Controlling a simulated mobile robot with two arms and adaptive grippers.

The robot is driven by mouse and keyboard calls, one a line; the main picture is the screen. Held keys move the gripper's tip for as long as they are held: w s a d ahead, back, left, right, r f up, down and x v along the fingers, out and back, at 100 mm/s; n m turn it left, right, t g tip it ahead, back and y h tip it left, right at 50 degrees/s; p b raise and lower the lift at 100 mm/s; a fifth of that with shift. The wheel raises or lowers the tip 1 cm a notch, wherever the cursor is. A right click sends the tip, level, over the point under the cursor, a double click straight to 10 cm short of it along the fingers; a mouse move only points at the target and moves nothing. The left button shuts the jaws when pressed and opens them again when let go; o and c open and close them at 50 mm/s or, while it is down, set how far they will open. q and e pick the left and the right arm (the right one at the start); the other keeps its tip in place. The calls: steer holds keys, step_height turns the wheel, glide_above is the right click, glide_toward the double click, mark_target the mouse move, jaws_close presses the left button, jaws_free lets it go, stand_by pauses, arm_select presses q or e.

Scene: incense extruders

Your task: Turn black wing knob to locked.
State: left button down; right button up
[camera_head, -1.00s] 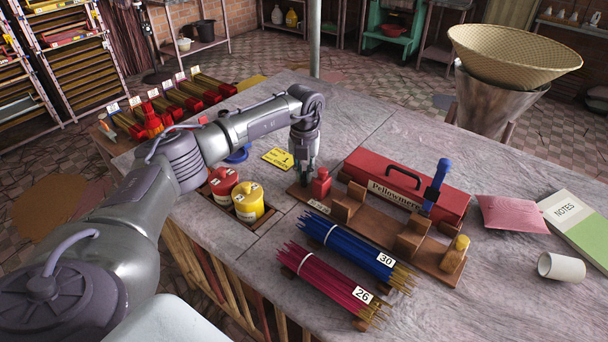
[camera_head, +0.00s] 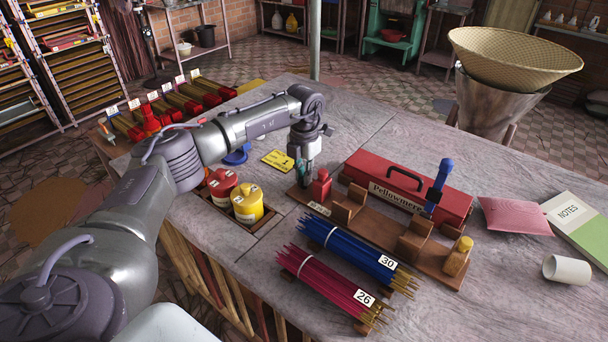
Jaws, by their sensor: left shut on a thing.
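My left gripper (camera_head: 304,180) points down at the left end of a brown wooden board (camera_head: 380,236). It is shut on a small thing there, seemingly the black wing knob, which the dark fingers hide. I cannot read the knob's angle. A red block-like piece (camera_head: 320,186) stands on the board just right of the fingers. A small white label (camera_head: 319,208) is on the board's front edge. My right gripper is not in view.
Blue (camera_head: 350,250) and magenta (camera_head: 325,285) stick bundles lie in front. Red (camera_head: 222,186) and yellow (camera_head: 247,204) pots sit left.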

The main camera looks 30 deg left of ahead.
arm_select(q)
steer(key=shift+r, duration=0.15)
steer(key=c, duration=1.2)
jaws_free()
steer(key=shift+o, duration=0.2)
step_height(320, 180, up, 12)
